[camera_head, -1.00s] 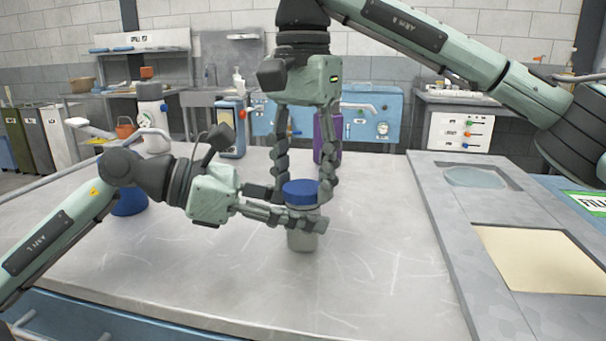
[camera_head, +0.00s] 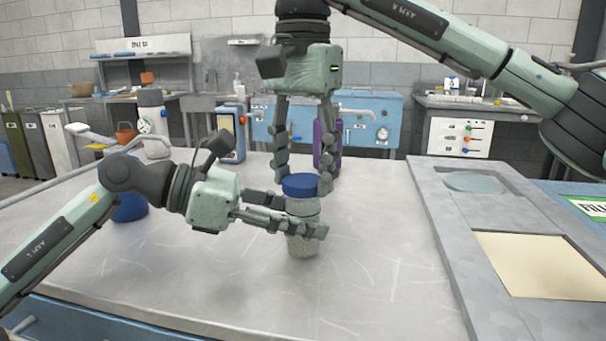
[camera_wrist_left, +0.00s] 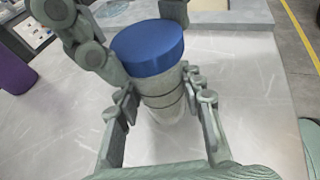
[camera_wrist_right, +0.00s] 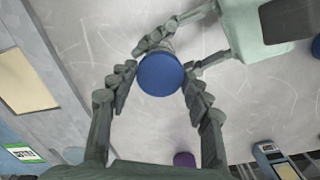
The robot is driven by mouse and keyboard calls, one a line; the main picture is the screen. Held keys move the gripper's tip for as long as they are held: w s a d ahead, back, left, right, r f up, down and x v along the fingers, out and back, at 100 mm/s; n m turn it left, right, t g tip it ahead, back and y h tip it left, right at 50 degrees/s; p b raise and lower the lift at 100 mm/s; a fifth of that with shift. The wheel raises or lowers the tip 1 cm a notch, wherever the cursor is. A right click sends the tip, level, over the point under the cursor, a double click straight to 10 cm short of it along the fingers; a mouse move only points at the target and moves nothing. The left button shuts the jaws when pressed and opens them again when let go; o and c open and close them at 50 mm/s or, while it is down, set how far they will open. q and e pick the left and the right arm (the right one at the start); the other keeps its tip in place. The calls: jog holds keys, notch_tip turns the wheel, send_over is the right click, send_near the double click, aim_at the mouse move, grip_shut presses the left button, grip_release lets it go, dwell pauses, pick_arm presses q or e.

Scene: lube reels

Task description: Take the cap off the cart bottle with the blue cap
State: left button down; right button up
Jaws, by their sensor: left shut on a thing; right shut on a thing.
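The cart bottle (camera_head: 303,244) is a pale grey, banded bottle with a blue cap (camera_head: 300,185), upright on the metal cart top. My left gripper (camera_head: 303,221) is shut around the bottle's body from the left; the left wrist view shows its fingers on both sides of the body (camera_wrist_left: 162,98). My right gripper (camera_head: 301,188) comes down from above and is shut on the blue cap, one finger on each side; the right wrist view shows the cap (camera_wrist_right: 160,74) between its fingertips. The cap sits on top of the bottle; I see no clear gap.
A blue object (camera_head: 130,207) stands behind my left forearm. A purple bottle (camera_head: 325,146) stands behind my right gripper. A grey panel with a beige recess (camera_head: 540,262) lies on the right. The front cart top is clear.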

aim_at(303, 180)
jog(key=shift+r, duration=0.2)
jog(key=shift+r, duration=2)
pick_arm(q)
jog(key=c, duration=0.9)
grip_release()
